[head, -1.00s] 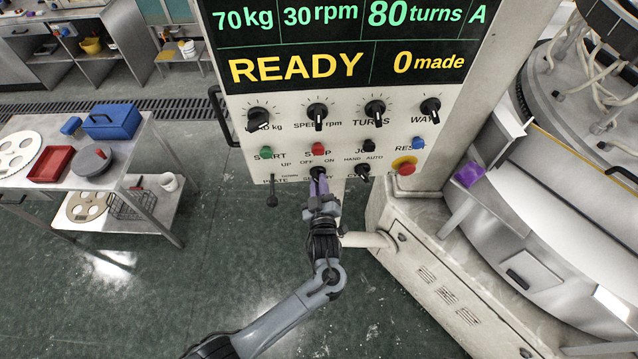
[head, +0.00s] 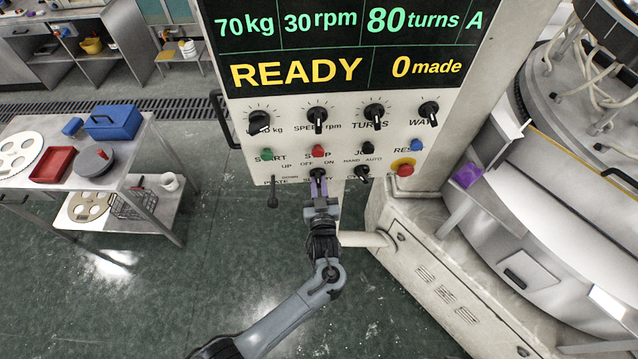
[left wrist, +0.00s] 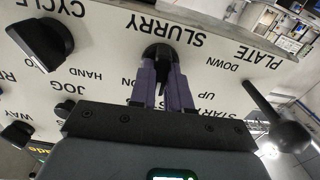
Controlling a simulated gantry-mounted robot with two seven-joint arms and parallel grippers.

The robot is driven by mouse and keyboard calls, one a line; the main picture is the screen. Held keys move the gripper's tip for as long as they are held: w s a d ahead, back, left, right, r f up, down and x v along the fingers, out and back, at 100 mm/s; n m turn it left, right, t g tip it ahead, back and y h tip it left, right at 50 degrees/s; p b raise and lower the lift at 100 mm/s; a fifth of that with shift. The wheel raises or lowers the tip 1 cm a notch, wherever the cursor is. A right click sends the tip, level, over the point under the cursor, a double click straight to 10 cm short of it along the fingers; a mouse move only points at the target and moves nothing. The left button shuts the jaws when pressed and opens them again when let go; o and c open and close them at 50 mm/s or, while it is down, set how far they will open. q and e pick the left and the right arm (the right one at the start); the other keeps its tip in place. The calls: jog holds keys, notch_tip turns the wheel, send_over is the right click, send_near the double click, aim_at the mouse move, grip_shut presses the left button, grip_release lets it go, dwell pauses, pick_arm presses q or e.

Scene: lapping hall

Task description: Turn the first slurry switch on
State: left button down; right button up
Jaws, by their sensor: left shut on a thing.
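The slurry switch (head: 318,174) is a small black knob low on the control panel (head: 240,130), between OFF and ON labels. It also shows in the left wrist view (left wrist: 158,52), under the SLURRY lettering. My left gripper (head: 319,188) is at the knob from below. In the left wrist view its purple fingers (left wrist: 163,85) are shut on the knob, one on each side. The fingers hide part of the knob, and I cannot tell exactly which way it points. My right gripper is in neither view.
The plate lever (head: 272,195) hangs left of the switch and the cycle knob (head: 362,174) is on its right. The red emergency button (head: 404,169) is further right. A pale pipe (head: 365,239) runs below the panel.

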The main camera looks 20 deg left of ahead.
pick_arm(q)
jog(key=m+p, duration=0.1)
jog(key=m, duration=0.3)
jog(key=shift+r, duration=0.1)
jog(key=shift+m+p, duration=0.5)
jog(key=shift+m, duration=0.8)
jog(key=c, duration=1.1)
grip_release()
jog(key=shift+s, duration=0.1)
